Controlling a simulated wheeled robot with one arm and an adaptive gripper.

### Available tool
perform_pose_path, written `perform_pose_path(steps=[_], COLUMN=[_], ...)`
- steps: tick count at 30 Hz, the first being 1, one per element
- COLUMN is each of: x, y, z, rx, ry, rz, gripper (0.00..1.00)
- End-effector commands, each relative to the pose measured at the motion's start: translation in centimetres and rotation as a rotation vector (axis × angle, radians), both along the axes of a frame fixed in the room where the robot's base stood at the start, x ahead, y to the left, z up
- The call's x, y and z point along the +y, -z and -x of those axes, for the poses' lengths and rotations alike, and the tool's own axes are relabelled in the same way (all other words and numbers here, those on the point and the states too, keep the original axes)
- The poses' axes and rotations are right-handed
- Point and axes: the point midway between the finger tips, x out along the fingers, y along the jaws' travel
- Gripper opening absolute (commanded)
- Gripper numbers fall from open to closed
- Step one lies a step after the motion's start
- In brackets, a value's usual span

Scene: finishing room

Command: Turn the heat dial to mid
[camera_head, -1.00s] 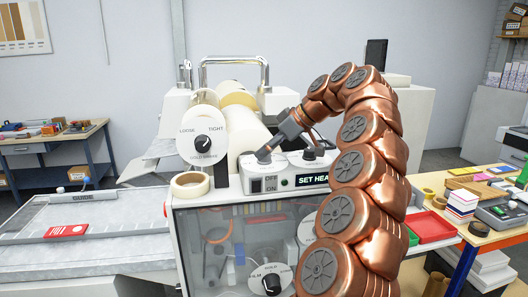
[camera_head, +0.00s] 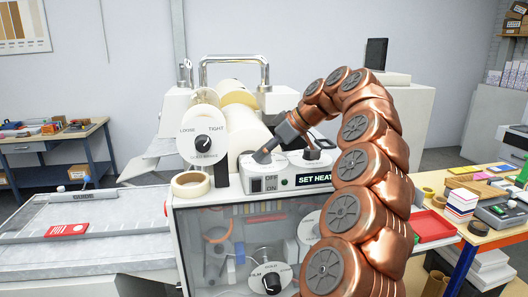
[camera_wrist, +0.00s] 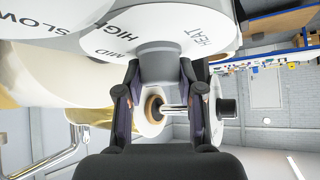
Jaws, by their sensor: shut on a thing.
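The heat dial (camera_wrist: 172,30) has a white plate lettered HEAT, MID and HIGH and a grey knob (camera_wrist: 160,66). My gripper (camera_wrist: 158,85) has its two fingers shut on the knob, one on each side, in the wrist view. Which mark the knob points to is hidden. In the head view my gripper (camera_head: 264,153) reaches down to the left of the control panel (camera_head: 256,185), and its fingers cover the dial there.
A second dial plate lettered SLOW (camera_wrist: 40,25) lies close by in the wrist view. A tension dial (camera_head: 203,144), white rolls (camera_head: 246,130) and a tape roll (camera_head: 190,184) are left of my gripper. A crowded table (camera_head: 480,238) stands at the right.

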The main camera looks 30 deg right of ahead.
Motion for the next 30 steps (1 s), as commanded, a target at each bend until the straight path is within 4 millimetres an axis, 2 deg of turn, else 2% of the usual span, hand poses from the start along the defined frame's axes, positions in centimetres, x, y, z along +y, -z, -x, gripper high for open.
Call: perform_pose_path(steps=[1, 7, 8, 17, 30], x=[0.01, 0.01, 0.01, 0.01, 0.01], y=[0.00, 0.00, 0.00, 0.35, 0.59], z=[0.01, 0.01, 0.01, 0.02, 0.09], rx=[0.000, 0.000, 0.000, -0.002, -0.002], ry=[0.000, 0.000, 0.000, 0.044, 0.299], rz=[0.000, 0.000, 0.000, 0.000, 0.002], gripper=[0.24, 0.03, 0.02, 0.02, 0.02])
